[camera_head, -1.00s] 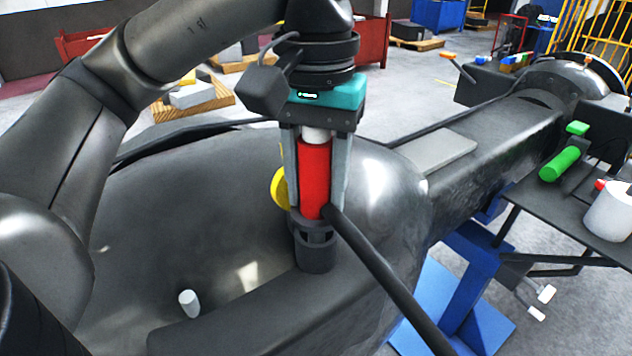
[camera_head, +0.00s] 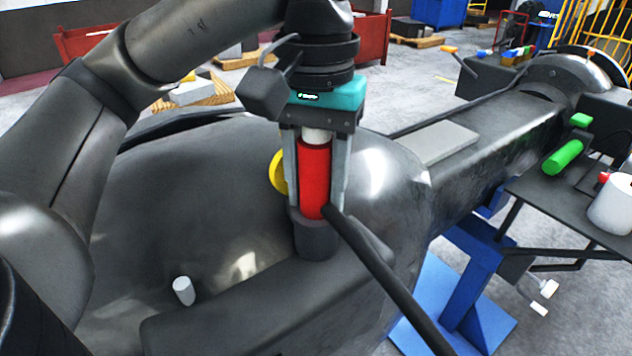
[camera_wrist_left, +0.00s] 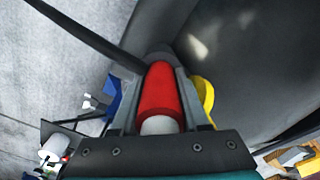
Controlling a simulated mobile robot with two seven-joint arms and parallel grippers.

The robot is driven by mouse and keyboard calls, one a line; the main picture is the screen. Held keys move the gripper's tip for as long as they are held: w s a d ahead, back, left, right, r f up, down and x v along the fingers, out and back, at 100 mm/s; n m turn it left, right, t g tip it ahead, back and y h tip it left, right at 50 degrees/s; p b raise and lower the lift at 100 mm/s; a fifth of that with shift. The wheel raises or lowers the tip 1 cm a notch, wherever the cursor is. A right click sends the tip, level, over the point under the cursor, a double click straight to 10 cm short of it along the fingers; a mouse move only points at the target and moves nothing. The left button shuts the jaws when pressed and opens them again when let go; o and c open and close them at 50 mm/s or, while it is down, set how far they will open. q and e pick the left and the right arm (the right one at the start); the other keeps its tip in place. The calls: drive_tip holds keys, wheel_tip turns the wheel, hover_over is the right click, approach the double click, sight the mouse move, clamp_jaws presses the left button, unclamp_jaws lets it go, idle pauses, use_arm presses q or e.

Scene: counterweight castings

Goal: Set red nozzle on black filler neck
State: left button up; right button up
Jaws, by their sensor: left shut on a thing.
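The red nozzle (camera_head: 314,180) is upright between the fingers of my left gripper (camera_head: 318,205), which is shut on it. It also shows in the left wrist view (camera_wrist_left: 161,92), with its white end towards the camera. A black hose runs from near its lower end to the lower right. The black filler neck (camera_head: 315,242) stands on the dark casting, directly below the nozzle. The nozzle's lower end meets the neck's top, and the fingertips are at the neck's rim. Whether the nozzle's tip is fully seated inside is hidden. My right gripper is not in view.
A yellow round cap (camera_head: 277,172) is just left of the gripper. A short white peg (camera_head: 183,291) stands on the casting at the lower left. A dark side table (camera_head: 570,205) at the right holds a green cylinder (camera_head: 562,158) and a white container (camera_head: 610,208).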

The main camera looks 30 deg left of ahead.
use_arm(q)
drive_tip(key=o, duration=1.2)
drive_tip(key=shift+f, duration=0.1)
wheel_tip(320, 180, up, 15)
drive_tip(key=p, duration=0.6)
drive_tip(key=shift+r, duration=0.2)
drive_tip(key=shift+s+d+f, duration=0.1)
